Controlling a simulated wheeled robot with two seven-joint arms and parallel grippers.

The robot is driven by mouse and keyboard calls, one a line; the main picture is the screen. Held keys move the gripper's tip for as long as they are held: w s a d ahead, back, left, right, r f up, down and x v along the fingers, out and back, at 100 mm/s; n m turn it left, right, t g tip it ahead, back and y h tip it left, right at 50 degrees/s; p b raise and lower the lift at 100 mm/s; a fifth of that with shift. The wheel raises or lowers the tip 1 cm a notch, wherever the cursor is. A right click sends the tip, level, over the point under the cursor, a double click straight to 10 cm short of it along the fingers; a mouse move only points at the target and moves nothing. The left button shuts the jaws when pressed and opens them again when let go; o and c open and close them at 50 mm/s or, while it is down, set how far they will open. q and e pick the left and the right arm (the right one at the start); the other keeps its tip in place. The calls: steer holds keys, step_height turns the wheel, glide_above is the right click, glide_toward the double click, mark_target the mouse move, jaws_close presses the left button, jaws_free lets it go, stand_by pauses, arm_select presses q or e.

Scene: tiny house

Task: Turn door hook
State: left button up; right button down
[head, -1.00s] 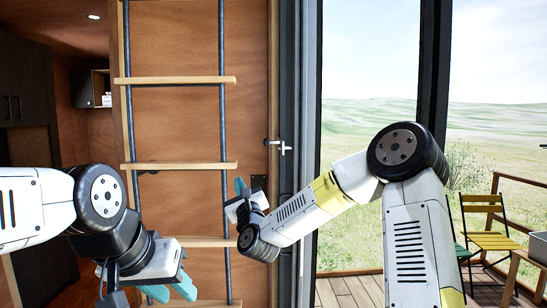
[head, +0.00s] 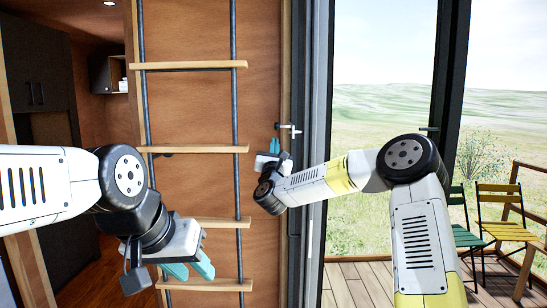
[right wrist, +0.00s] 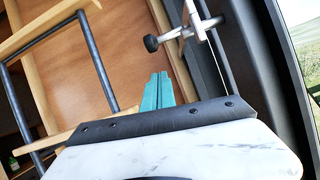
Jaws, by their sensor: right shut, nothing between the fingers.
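The door hook (head: 290,129) is a small metal latch on the dark door frame, right of the ladder in the head view. It also shows at the top of the right wrist view (right wrist: 193,27), with a black round knob (right wrist: 151,43) to its left. My right gripper (head: 274,147) is just below and left of the hook. Its teal fingers (right wrist: 157,80) are together and empty, apart from the hook in the right wrist view. My left gripper (head: 190,269) hangs low at the left, its teal fingers spread and nothing visible between them.
A ladder with wooden rungs (head: 190,149) and dark rails stands between my grippers, in front of a wood panel. The glass door (head: 385,80) at the right shows a deck with a yellow chair (head: 502,215) and a green chair (head: 466,237).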

steer(key=shift+s+d+r, duration=0.1)
steer(key=shift+s+r, duration=0.1)
steer(key=shift+r, duration=0.45)
steer(key=shift+s+d+r, duration=0.1)
steer(key=shift+s+r, duration=0.05)
steer(key=shift+r, duration=0.45)
steer(key=shift+r, duration=0.1)
